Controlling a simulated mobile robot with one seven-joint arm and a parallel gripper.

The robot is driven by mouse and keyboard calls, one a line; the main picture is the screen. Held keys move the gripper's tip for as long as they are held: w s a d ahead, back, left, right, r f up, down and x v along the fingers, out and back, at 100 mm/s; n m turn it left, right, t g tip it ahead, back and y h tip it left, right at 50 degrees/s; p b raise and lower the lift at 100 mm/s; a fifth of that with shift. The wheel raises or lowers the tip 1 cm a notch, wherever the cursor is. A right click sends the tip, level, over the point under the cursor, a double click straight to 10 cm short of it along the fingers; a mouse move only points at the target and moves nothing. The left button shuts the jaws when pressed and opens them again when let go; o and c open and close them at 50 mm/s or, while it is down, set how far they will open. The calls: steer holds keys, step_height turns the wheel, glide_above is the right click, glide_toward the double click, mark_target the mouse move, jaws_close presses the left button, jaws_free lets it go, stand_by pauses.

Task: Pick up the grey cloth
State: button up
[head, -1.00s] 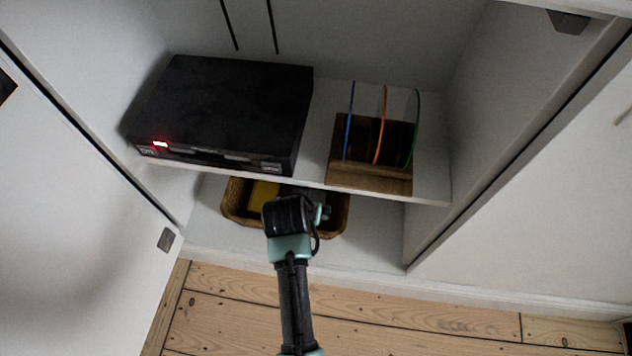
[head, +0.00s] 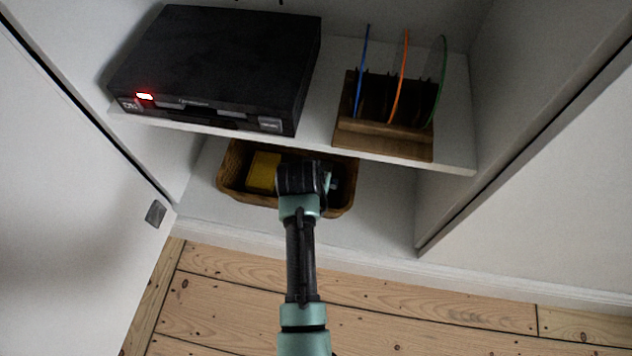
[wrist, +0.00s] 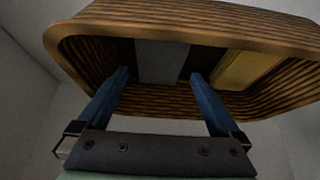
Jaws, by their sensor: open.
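The grey cloth (wrist: 162,62) shows in the wrist view as a flat grey patch inside a brown ribbed basket (wrist: 190,102). In the head view the basket (head: 229,182) stands on the lower shelf, and my arm hides the cloth there. My gripper (wrist: 158,76) is open and empty, its two blue fingers spread at the basket's near rim with the cloth beyond and between them. I cannot tell whether the fingertips touch anything. In the head view the fingers are hidden behind my wrist.
A yellow object (head: 264,171) lies in the basket beside the cloth; it also shows in the wrist view (wrist: 245,69). The upper shelf (head: 320,133) overhangs the basket, bearing a black box (head: 220,65) and a wooden rack (head: 385,138) with discs. Cabinet walls stand on both sides.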

steer(key=b+x, duration=0.3)
steer(key=shift+w+f, duration=0.1)
steer(key=shift+f, duration=0.3)
steer(key=shift+r, duration=0.1)
steer(key=shift+f, duration=0.25)
steer(key=c, duration=1.2)
